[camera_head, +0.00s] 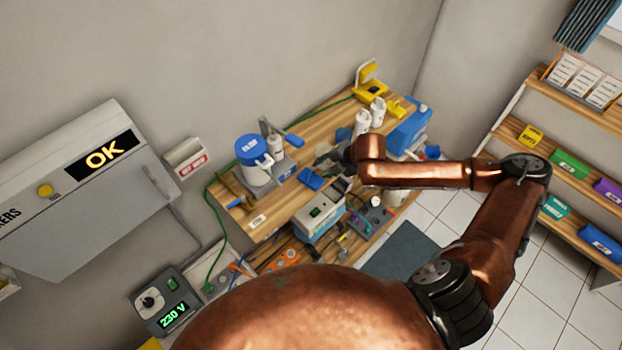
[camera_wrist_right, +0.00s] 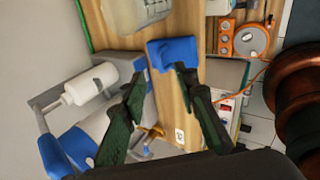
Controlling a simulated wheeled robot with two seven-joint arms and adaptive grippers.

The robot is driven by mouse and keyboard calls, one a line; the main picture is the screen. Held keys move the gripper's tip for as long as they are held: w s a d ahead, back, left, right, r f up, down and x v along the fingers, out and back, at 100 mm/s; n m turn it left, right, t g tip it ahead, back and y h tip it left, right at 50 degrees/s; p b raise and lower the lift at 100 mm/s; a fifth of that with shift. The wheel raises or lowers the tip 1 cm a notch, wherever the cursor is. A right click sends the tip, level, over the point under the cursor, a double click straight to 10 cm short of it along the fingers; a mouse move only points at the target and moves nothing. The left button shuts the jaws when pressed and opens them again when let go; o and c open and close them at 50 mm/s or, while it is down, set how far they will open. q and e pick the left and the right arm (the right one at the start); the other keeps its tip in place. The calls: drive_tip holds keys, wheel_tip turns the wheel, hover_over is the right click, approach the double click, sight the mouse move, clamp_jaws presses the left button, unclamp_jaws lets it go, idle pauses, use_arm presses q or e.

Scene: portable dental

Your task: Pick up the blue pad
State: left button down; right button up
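The blue pad (camera_head: 310,178) lies on the wooden worktop near its front edge in the head view. In the right wrist view, the blue pad (camera_wrist_right: 172,52) lies on the wood just beyond the fingertips, and the right finger's tip overlaps its lower edge. My right gripper (camera_head: 328,163) is above the worktop, close behind and right of the pad in the head view. In the right wrist view, my right gripper (camera_wrist_right: 162,78) has its two dark green fingers spread apart, with bare wood between them. Whether a finger touches the pad cannot be told. My left gripper is not in view.
A blue-lidded white container (camera_head: 252,152) stands left of the pad. A grey-white box (camera_head: 318,214) sits in front, below the worktop's edge. A white bottle (camera_wrist_right: 85,85) and an orange device (camera_wrist_right: 248,40) flank the worktop in the wrist view. A blue box (camera_head: 408,128) stands at the right end.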

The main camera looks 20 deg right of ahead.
sight(311, 173)
drive_tip(key=x, duration=0.7)
drive_tip(key=shift+w+a+f, duration=0.1)
drive_tip(key=shift+a+f, duration=0.1)
drive_tip(key=shift+a, duration=0.1)
drive_tip(key=shift+c, duration=0.5)
clamp_jaws()
